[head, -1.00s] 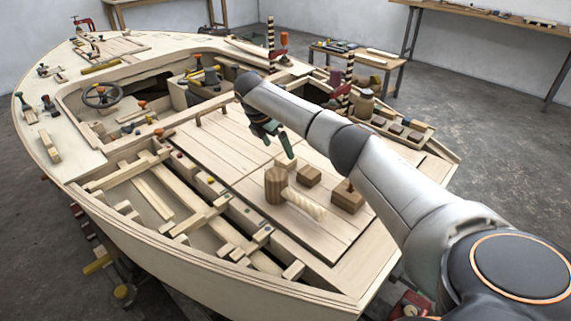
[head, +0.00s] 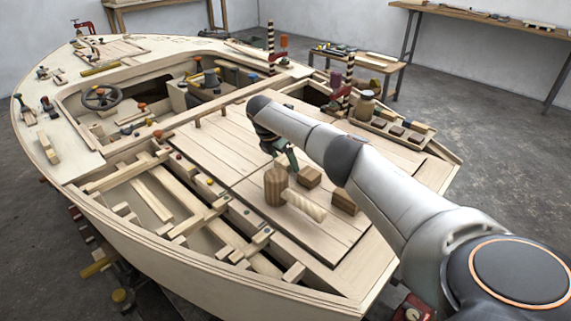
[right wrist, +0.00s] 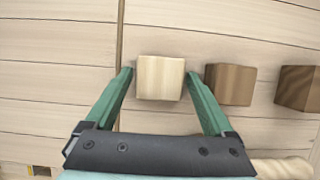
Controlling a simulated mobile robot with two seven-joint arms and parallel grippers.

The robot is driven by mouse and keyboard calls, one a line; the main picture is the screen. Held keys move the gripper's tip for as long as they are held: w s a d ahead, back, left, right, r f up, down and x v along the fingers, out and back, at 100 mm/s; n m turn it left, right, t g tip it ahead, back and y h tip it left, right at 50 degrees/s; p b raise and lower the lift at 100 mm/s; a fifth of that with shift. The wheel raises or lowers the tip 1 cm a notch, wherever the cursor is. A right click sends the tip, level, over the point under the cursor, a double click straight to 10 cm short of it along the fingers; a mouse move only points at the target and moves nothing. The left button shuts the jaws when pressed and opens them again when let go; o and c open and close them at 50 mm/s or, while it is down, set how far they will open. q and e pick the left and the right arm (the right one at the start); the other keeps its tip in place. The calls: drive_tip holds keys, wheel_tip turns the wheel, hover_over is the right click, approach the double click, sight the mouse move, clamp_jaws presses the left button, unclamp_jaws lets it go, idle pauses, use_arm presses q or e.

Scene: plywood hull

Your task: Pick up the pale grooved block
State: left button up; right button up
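The pale block (right wrist: 160,78) lies on the planked deck, with faint vertical lines on its top. In the head view the pale block (head: 281,162) is partly hidden behind my gripper and the mallet head. My right gripper (right wrist: 159,73) is open, its green fingers on either side of the block in the right wrist view, with small gaps. In the head view the right gripper (head: 282,157) is low over the block; I cannot tell its exact height. My left gripper is not in view.
A mallet with a brown head (head: 275,187) and pale handle (head: 304,204) lies close in front of the block. The deck to the left is clear.

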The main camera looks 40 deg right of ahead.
drive_tip(key=c, duration=1.1)
drive_tip(key=shift+r, duration=0.1)
drive_tip(key=shift+c, duration=0.2)
drive_tip(key=shift+r, duration=0.55)
drive_tip(key=w+a+r+p, duration=0.1)
drive_tip(key=a+r+p, duration=0.1)
drive_tip(key=a+r, duration=0.9)
drive_tip(key=a, duration=0.3)
drive_tip(key=shift+r, duration=0.4)
